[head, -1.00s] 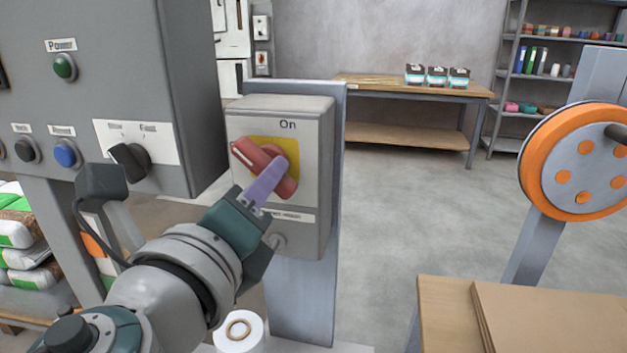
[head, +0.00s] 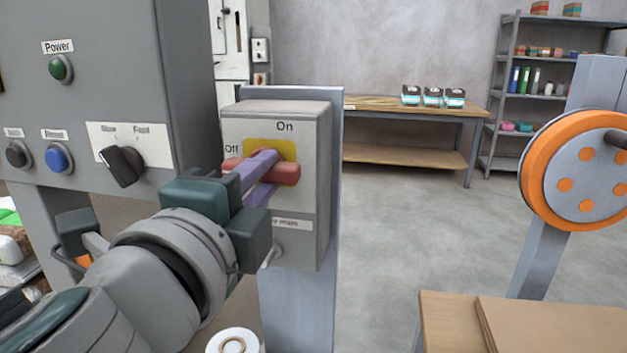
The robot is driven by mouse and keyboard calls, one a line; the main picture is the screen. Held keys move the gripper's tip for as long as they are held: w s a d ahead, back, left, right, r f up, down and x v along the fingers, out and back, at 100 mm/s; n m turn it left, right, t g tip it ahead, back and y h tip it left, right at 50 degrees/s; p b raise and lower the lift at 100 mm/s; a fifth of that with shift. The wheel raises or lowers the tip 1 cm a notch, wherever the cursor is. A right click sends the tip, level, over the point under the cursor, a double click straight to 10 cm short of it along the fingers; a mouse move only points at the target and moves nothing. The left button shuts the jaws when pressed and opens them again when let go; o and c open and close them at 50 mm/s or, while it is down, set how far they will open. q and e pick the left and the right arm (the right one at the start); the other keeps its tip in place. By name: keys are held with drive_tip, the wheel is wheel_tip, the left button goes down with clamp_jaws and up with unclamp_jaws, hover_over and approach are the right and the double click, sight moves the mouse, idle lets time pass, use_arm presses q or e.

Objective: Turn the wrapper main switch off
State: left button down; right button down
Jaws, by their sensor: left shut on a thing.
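The wrapper main switch is a grey box (head: 315,190) on a post, with a yellow plate (head: 284,148) and a red rotary handle (head: 288,174). "On" is printed above the plate and "Off" at its left. The red handle lies nearly level, its left end by the "Off" label. My left gripper (head: 262,172) is shut on the red handle, its purple fingers across the handle's middle. The fingers hide part of the handle and the lower label is partly covered. My right gripper is not in view.
A grey control cabinet (head: 100,95) with buttons and a black selector (head: 122,165) stands close at left. An orange wheel (head: 545,172) on a post and a table with cardboard (head: 550,325) stand at right. Open floor lies between.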

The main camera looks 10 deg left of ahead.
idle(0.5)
use_arm(q)
drive_tip(key=c, duration=0.7)
unclamp_jaws()
drive_tip(key=s+b, duration=0.1)
drive_tip(key=s, duration=0.9)
drive_tip(key=shift+a+b, duration=0.15)
drive_tip(key=shift+b, duration=0.15)
